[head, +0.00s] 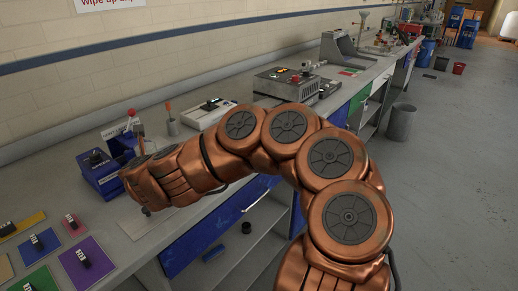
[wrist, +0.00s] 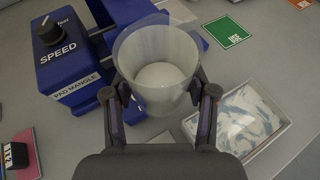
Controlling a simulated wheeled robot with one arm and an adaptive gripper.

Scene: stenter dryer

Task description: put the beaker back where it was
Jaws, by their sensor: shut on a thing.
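A clear, pale beaker (wrist: 160,72) is in the middle of the wrist view, its open rim facing the camera. My gripper (wrist: 161,93) is shut on it, with one finger on each side. The beaker looks empty, with a whitish bottom. It is over or beside the blue pad mangle (wrist: 72,72), which has a black speed knob; I cannot tell how high it is above the bench. In the head view the pad mangle (head: 101,176) is left of my wrist, and my arm hides the beaker.
A shallow tray (wrist: 248,118) with blue-and-white contents lies right of the beaker. A green card (wrist: 228,31) lies beyond. Coloured plates with black clips (head: 86,262) lie at the bench's near left. A grey control box (head: 289,85) stands farther along. The floor at right is open.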

